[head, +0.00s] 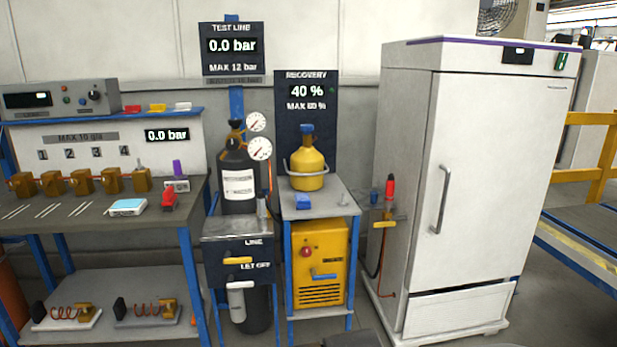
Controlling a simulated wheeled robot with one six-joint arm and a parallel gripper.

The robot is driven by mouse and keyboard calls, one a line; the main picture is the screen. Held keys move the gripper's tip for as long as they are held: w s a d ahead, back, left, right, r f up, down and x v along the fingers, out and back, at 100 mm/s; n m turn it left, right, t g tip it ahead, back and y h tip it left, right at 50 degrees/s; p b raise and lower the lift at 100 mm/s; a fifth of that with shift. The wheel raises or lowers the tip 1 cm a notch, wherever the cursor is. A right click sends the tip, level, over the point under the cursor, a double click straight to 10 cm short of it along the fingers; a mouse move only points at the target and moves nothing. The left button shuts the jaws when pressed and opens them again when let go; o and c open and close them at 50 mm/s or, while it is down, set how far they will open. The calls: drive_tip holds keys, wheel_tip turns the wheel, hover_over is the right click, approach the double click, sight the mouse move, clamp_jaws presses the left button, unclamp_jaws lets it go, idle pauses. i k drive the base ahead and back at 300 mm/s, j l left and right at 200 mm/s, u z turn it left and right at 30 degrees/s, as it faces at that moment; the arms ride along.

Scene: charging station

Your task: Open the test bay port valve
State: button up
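The port valve may be the small yellow lever (384,224) at the left side of the tall white cabinet (490,160); no readable label confirms this. The lever looks level. A dark hose hangs below the lever. Another yellow lever (238,261) is on the dark panel marked LINE and LET OFF, and a blue lever (323,276) is on the yellow machine (320,250). My gripper is not in view.
A dark cylinder (238,165) with gauges and a yellow bottle (309,170) stand left of the cabinet. The TEST LINE display (232,46) reads 0.0 bar. A bench (90,228) with brass valves is at far left. A yellow railing (590,175) is at right.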

sight(389, 222)
drive_tip(key=i+z, duration=0.3)
drive_tip(key=i, duration=0.25)
drive_tip(key=i+j+z, duration=0.3)
drive_tip(key=i, duration=0.2)
drive_tip(key=i+j+z, duration=0.3)
drive_tip(key=i, duration=0.2)
drive_tip(key=l, duration=0.1)
